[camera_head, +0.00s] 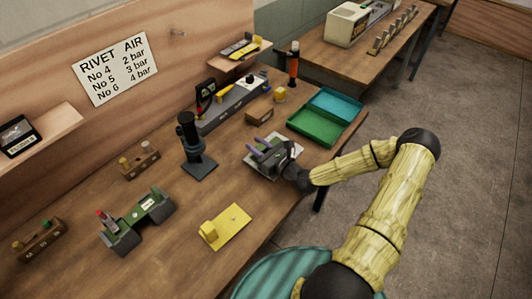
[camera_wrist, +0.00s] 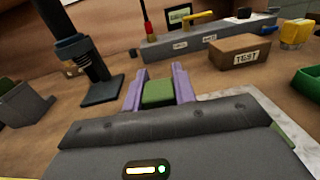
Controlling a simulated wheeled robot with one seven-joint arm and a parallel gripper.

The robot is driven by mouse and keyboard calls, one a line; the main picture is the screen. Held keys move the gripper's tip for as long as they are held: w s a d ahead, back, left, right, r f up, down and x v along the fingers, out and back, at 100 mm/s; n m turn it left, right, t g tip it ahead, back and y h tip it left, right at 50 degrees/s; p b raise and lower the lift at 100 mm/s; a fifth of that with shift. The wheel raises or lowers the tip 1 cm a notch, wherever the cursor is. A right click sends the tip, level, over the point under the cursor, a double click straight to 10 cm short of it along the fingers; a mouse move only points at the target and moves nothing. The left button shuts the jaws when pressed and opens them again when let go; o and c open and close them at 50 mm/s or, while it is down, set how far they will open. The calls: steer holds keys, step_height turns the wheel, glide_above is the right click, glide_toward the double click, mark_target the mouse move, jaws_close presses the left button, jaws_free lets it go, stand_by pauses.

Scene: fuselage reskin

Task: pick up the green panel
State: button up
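My gripper (camera_head: 261,146) is over the right part of the workbench, with its two purple fingers pointing toward the wall. In the wrist view, a green block (camera_wrist: 158,93) fills the space between the fingers, with no clear gap on either side. The block appears to be the grip of the green panel. A pale sheet (camera_head: 291,142) shows under my gripper; in the wrist view, it shows at the right with a green strip (camera_wrist: 283,135) at its edge. My gripper hides most of it. I cannot tell whether it is clear of the bench.
A yellow panel (camera_head: 232,222) with a yellow block lies at the front. Green (camera_head: 313,126) and teal (camera_head: 335,102) trays are at the right. A TEST box (camera_wrist: 240,52) is nearby.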

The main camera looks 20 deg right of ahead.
step_height(320, 180, up, 10)
steer(key=shift+b, duration=0.5)
steer(key=shift+s+f, duration=0.1)
stand_by(0.9)
